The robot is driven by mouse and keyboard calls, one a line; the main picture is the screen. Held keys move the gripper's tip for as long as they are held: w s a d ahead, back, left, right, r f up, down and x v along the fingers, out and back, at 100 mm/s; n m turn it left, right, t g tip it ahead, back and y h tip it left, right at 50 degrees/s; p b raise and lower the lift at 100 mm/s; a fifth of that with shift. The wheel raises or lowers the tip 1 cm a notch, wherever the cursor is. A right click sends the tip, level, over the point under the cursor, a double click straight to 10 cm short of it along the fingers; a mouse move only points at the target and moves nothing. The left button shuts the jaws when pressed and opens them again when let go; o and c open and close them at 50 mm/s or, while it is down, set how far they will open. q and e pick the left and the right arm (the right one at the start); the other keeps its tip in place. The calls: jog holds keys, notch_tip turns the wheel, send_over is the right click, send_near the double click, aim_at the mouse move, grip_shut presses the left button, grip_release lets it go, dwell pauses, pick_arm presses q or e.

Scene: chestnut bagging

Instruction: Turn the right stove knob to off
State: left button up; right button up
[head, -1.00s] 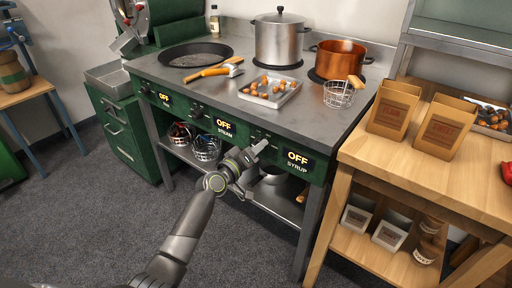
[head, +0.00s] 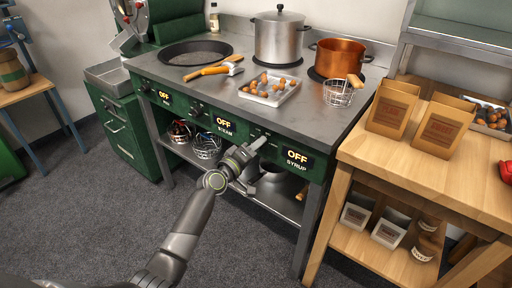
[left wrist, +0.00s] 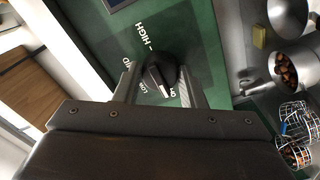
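The right stove knob (left wrist: 158,72) is black and round, on the green stove front. In the left wrist view its white pointer line points down and right, at a partly hidden label beginning "OF". The display (head: 297,158) above "SYRUP" reads OFF. My left gripper (head: 258,146) is at the stove front, just left of that display, and largely hides the knob in the head view. In the left wrist view its fingers (left wrist: 160,84) stand apart on either side of the knob, and they look open around it. My right gripper is not in view.
Two more displays (head: 225,126) on the stove front also read OFF. A steel pot (head: 280,42), a copper pot (head: 338,57), a black pan (head: 195,52) and a chestnut tray (head: 269,98) are on the stovetop. A wooden table (head: 420,172) stands close at the right.

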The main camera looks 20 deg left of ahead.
pick_arm(q)
jog(key=o, duration=0.4)
jog(key=shift+o, duration=0.2)
jog(key=v, duration=1.7)
jog(key=shift+s+p, duration=0.2)
jog(key=shift+p, duration=0.1)
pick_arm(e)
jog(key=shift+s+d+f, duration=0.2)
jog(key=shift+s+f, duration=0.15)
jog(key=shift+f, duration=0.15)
pick_arm(q)
jog(key=shift+a, duration=0.1)
